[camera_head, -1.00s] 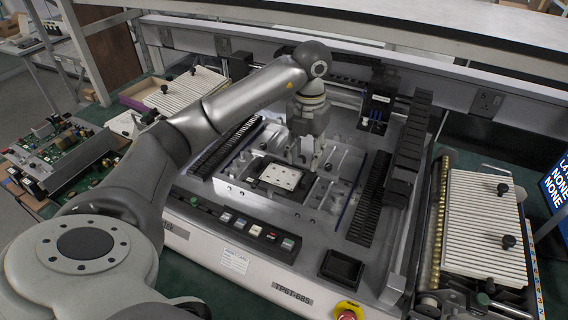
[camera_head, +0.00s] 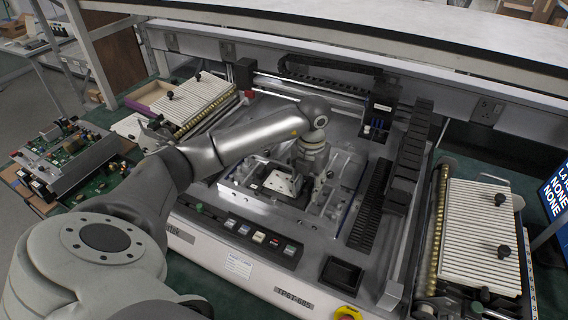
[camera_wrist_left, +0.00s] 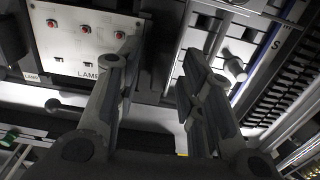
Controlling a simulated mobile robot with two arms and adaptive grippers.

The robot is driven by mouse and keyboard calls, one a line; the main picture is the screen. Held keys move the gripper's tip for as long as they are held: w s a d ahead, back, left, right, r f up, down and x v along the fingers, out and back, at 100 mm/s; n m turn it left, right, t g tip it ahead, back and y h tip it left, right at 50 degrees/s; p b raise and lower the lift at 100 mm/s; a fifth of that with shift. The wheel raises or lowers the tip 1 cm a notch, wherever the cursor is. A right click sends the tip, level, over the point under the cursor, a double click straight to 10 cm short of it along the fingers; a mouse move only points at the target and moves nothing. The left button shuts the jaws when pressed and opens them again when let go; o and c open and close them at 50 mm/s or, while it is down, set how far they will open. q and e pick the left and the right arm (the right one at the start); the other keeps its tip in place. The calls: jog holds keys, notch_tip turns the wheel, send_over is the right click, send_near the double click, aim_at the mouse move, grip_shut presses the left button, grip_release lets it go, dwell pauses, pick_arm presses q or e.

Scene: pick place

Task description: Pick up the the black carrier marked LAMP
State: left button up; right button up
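The black carrier marked LAMP has a white top plate (camera_head: 279,183) and sits in the machine's central bay, partly hidden by my left gripper (camera_head: 304,183). In the left wrist view the white plate (camera_wrist_left: 75,45) shows red lamps and a LAMP label, with dark carrier edges around it. My left gripper (camera_wrist_left: 160,72) is open there, its fingers apart with nothing clearly gripped. One finger overlaps the plate's right edge in that view; the other is beside the metal fixture. Whether they touch the carrier cannot be told. My right gripper is out of view.
Metal blocks with knobs (camera_wrist_left: 235,68) stand close to the right of the carrier. A button panel (camera_head: 250,233) and a black tray (camera_head: 341,274) lie in front. Ribbed white feeders (camera_head: 480,230) stand at both sides.

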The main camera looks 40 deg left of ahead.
pick_arm(q)
grip_shut()
jog(key=shift+r, duration=0.1)
